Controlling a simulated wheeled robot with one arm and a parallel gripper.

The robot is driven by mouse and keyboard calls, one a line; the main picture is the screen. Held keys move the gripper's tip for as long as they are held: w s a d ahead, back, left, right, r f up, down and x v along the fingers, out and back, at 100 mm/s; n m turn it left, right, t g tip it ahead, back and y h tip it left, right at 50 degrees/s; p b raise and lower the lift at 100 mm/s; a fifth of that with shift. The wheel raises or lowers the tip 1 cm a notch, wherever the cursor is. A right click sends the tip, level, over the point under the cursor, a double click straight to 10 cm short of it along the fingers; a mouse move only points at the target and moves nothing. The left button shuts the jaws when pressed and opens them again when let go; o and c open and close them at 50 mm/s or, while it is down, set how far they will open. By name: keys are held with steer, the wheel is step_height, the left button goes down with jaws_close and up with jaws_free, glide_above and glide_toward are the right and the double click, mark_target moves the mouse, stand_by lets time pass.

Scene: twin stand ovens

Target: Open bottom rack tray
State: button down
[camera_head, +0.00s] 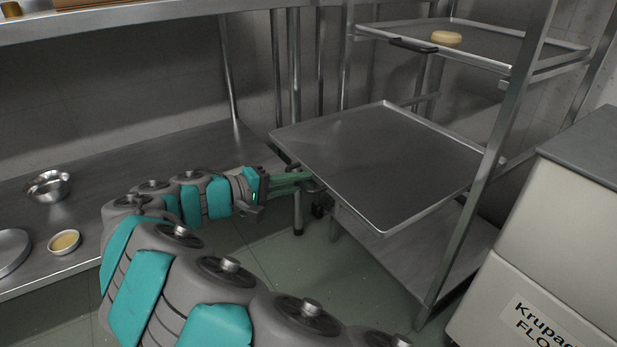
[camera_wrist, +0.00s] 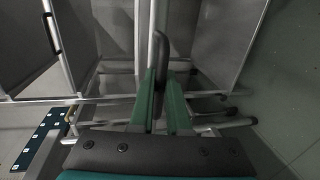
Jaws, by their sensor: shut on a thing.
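The bottom rack tray (camera_head: 385,165) is a flat grey metal tray with a low rim, and it juts out of the rack's front toward the left. Its dark handle is at the left edge, by my gripper (camera_head: 306,182). My gripper is shut on that handle, with green fingers on either side of it. In the wrist view the green fingers of my gripper (camera_wrist: 166,100) close around the dark handle (camera_wrist: 160,68). The fingers partly hide the handle in the head view.
An upper tray (camera_head: 480,48) with a dark handle (camera_head: 413,45) holds a round yellowish item (camera_head: 446,38). Metal rack posts (camera_head: 492,160) stand beside the trays. A counter (camera_head: 150,155) with bowls is at left, and a white flour bin (camera_head: 550,250) is at right.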

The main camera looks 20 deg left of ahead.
steer(key=shift+f, duration=0.1)
steer(key=c, duration=0.9)
jaws_free()
steer(key=v, duration=0.8)
steer(key=shift+p, duration=0.4)
